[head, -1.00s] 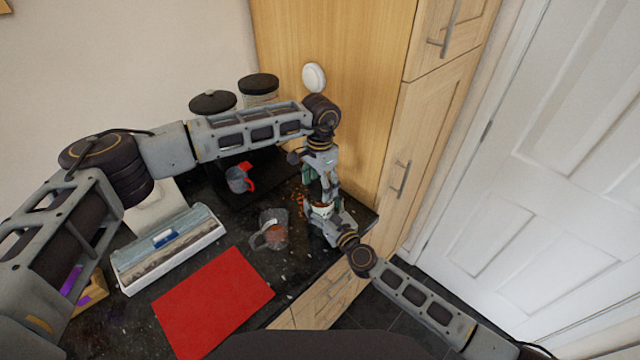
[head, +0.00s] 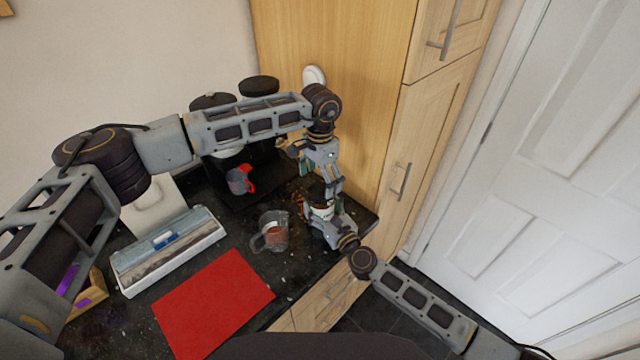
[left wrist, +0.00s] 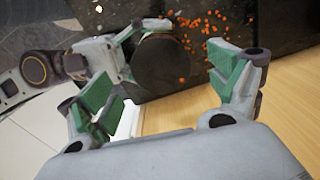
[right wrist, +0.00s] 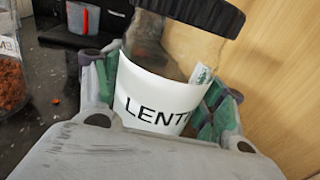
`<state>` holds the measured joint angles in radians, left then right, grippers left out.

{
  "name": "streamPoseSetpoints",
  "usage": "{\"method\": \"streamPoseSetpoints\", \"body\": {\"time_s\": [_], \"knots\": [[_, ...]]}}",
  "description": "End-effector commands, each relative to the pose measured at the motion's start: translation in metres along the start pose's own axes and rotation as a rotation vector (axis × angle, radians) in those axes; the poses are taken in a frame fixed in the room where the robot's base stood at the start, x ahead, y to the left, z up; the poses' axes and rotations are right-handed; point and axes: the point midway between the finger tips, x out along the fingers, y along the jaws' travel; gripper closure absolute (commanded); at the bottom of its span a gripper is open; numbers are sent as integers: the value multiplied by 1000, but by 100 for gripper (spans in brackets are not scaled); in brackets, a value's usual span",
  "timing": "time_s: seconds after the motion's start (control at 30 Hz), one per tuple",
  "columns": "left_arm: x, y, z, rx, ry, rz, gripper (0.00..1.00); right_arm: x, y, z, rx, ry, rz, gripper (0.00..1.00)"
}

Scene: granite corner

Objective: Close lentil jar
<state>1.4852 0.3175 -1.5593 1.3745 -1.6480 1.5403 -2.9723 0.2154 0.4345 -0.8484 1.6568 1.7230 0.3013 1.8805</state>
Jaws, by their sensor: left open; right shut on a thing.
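The lentil jar (right wrist: 155,95) is clear with a white label reading "LENT…". My right gripper (head: 318,214) is shut around the jar's sides at the label. The dark ridged lid (right wrist: 195,12) is at the jar's mouth and looks tilted in the right wrist view. I cannot tell whether it is fully seated. The left wrist view shows the lid's round top (left wrist: 160,64) from above. My left gripper (head: 330,182) is open over the lid, its green-padded fingers apart on either side.
Orange lentils (left wrist: 205,28) lie scattered on the dark counter beside the jar. A wooden cabinet (head: 365,150) stands close on the right.

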Motion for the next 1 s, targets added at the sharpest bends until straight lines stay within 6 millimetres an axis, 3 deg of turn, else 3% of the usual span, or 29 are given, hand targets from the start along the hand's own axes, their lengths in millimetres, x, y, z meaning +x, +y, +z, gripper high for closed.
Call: {"method": "streamPoseSetpoints", "body": {"time_s": [0.27, 0.73, 1.0], "knots": [[-17, 0, 0, 0, 0, 0, 9, 0, 1, -1, 0, 2, 1, 97], [-11, 4, 1, 2, -6, 10, 13, 0, 1, -1, 0, 2, 1, 97], [-26, 15, -13, -30, 39, 48, 13, 0, 1, -1, 1, 2, 1, 97]]}}
